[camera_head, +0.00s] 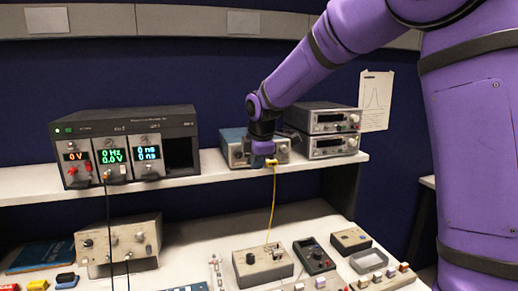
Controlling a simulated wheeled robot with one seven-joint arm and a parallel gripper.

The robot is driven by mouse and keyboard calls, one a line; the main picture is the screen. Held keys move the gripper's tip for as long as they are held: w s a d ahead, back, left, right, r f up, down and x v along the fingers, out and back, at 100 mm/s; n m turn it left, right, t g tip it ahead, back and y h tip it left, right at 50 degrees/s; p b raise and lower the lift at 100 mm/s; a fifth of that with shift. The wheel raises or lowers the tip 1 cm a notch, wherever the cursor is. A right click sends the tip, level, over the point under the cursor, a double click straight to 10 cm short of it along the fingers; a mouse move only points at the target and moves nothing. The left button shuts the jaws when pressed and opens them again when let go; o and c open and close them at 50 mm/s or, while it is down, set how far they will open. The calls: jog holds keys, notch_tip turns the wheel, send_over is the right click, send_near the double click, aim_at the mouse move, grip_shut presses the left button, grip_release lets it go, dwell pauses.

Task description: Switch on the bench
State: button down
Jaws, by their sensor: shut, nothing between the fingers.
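The bench is a white worktop (190,250) with a white shelf (215,172) above it, both carrying instruments. On the shelf's left, a dark modular unit (140,123) has lit displays reading 0 V, 0 Hz, 0.0 V and 0 ns, with a green light at its upper left. A blue-grey instrument (237,148) stands mid-shelf, partly hidden by my arm. Two stacked grey units (328,128) stand right of it; their displays look dark. My gripper (264,150) is shut and empty, in front of the blue-grey instrument. Whether it touches the instrument cannot be seen.
A yellow cable (272,210) hangs from beside my gripper to a grey box (262,266) on the worktop. Dark cables hang from the modular unit past a beige instrument (118,245). Several small boxes crowd the worktop's right. The shelf between modular unit and blue-grey instrument is clear.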

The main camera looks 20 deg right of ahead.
jog(key=shift+w+f, duration=0.3)
jog(key=shift+w, duration=0.75)
jog(key=shift+w+f, duration=0.25)
jog(key=shift+w, duration=0.8)
jog(key=shift+w+f, duration=0.1)
jog(key=shift+w, duration=0.1)
jog(key=shift+r, duration=0.85)
